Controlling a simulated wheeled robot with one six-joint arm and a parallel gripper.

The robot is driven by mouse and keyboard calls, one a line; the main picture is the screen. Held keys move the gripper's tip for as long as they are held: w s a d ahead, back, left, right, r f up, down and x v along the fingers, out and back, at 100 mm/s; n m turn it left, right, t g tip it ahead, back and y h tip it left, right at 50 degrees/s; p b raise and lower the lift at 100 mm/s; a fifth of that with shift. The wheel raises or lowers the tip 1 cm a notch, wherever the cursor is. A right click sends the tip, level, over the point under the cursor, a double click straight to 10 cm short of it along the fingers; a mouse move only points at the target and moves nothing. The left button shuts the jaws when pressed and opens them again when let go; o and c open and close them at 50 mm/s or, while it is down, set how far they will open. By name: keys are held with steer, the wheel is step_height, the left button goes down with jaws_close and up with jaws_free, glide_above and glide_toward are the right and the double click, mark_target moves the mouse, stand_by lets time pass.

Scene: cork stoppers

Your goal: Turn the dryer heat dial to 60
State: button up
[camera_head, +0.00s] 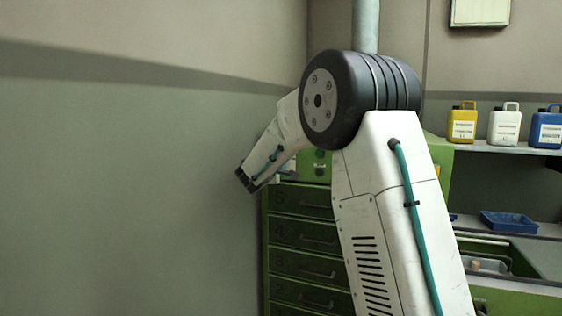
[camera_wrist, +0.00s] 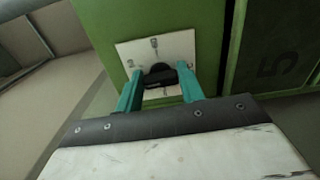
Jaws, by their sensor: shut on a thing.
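The heat dial shows in the wrist view as a dark knob (camera_wrist: 158,73) on a white square plate (camera_wrist: 133,52) with small marks around it. The plate is on a green cabinet face (camera_wrist: 95,18). My gripper (camera_wrist: 160,83) has two teal fingers, one on each side of the knob, shut on it. The marks on the plate are too small to read. In the head view my arm hides the dial, and the gripper's fingers are not clear there.
A green cabinet with several numbered drawers (camera_head: 303,235) stands below my wrist. A shelf (camera_head: 510,149) at the right holds a yellow jug (camera_head: 462,125), a white jug (camera_head: 504,127) and a blue jug (camera_head: 548,130). A blue tray (camera_head: 508,222) lies lower. The wall is close at the left.

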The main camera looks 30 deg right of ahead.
steer(key=shift+w+a+f+m, duration=0.1)
steer(key=shift+f+m, duration=0.05)
steer(key=shift+m, duration=2.9)
steer(key=shift+w+a+f+m, duration=0.1)
steer(key=shift+m, duration=2.9)
steer(key=shift+f+m, duration=0.15)
steer(key=shift+m, duration=2.9)
steer(key=o, duration=1)
steer(key=shift+r, duration=0.1)
steer(key=v, duration=0.7)
steer(key=shift+s+a, duration=0.2)
steer(key=shift+a, duration=0.1)
